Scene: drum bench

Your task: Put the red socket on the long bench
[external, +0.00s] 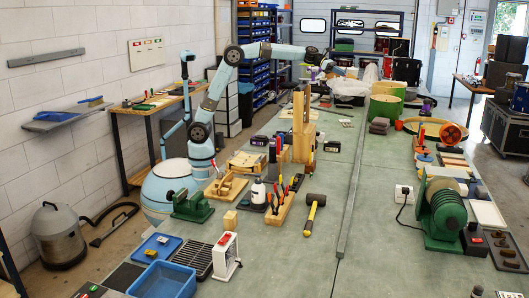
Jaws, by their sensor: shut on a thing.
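The long bench (295,262) has a grey-green top and runs from the front to the back of the room. My arm reaches over its far left part. My gripper (326,64) is small and far off, low over the crowded back of the bench. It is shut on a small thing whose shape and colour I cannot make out. I cannot pick out a red socket for certain in this view.
A wooden stand (302,125), a green vise (191,206), a hammer (314,208) and a blue bin (163,281) stand on the bench. A green grinder (441,212) and green drums (385,104) are at right. Free top shows at front centre and around the long bar (352,185).

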